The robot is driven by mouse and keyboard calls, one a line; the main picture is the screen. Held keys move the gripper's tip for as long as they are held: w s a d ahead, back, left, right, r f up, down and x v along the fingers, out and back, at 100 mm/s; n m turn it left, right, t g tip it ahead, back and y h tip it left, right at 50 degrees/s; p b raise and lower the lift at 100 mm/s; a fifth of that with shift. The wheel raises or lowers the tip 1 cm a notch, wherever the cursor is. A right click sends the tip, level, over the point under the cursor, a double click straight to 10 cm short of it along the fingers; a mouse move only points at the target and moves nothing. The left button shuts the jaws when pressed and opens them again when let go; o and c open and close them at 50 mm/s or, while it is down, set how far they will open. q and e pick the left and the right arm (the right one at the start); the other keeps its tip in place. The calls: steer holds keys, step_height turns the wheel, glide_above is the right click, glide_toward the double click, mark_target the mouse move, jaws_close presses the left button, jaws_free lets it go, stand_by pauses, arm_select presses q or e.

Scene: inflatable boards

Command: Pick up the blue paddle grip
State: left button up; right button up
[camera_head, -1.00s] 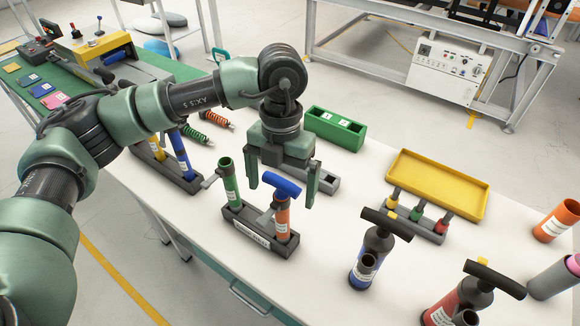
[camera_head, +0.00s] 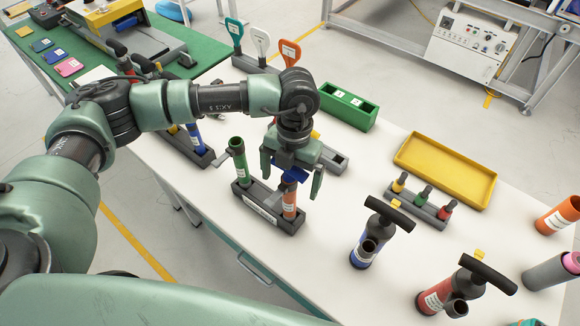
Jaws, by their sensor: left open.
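My right gripper is not in view.
A green tube (camera_head: 238,160) stands in the same holder, close to the left finger. A blue pump (camera_head: 366,247) and a red pump (camera_head: 445,290) stand to the right. A yellow tray (camera_head: 445,170) and a green box (camera_head: 345,108) lie farther back.

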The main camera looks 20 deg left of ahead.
arm_select(q)
steer(key=c, duration=1.9)
steer(key=shift+r, duration=0.1)
